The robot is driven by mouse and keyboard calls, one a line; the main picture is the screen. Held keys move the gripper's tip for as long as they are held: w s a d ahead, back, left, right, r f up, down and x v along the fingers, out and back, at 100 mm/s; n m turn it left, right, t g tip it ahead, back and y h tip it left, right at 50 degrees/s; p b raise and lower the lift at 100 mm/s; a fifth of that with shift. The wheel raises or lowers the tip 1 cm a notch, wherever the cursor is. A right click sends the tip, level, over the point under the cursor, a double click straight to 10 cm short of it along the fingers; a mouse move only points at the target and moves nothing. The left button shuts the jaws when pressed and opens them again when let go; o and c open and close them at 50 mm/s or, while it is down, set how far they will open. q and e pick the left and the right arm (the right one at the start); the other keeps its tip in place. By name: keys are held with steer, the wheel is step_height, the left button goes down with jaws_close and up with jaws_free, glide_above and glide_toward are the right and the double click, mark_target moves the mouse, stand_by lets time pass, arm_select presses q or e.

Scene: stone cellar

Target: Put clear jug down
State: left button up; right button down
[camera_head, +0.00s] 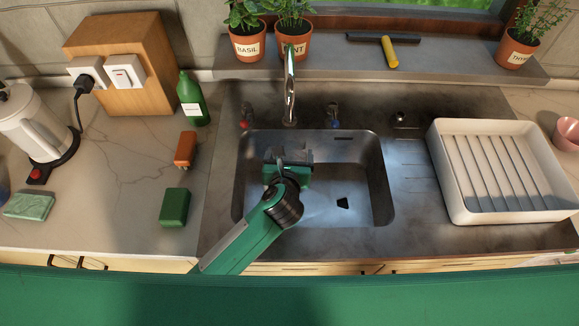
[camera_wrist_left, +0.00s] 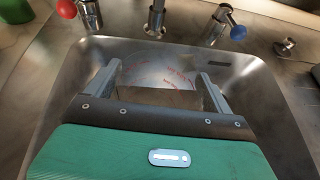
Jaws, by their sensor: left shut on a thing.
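The clear jug (camera_wrist_left: 163,68) shows in the left wrist view as a see-through rounded shape with red markings, between my fingers and over the sink basin. My left gripper (camera_head: 289,155) is over the back left part of the sink basin (camera_head: 375,180) in the head view, shut on the jug. Its two grey fingers also show in the left wrist view (camera_wrist_left: 161,76), one on each side of the jug. In the head view the jug is hard to make out, and its base and handle are not clear. My right gripper is not in view.
A white ribbed drying tray (camera_head: 438,172) stands right of the basin. The tap (camera_head: 290,90) rises behind my gripper. The front left counter has free room.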

arm_select(q)
steer(key=shift+f, duration=1.45)
step_height(320, 180, down, 3)
steer(key=shift+f, duration=0.4)
steer(key=o, duration=1.3)
steer(key=shift+c, duration=0.2)
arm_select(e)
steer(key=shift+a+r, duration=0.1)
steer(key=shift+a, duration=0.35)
arm_select(q)
steer(key=shift+r, duration=0.15)
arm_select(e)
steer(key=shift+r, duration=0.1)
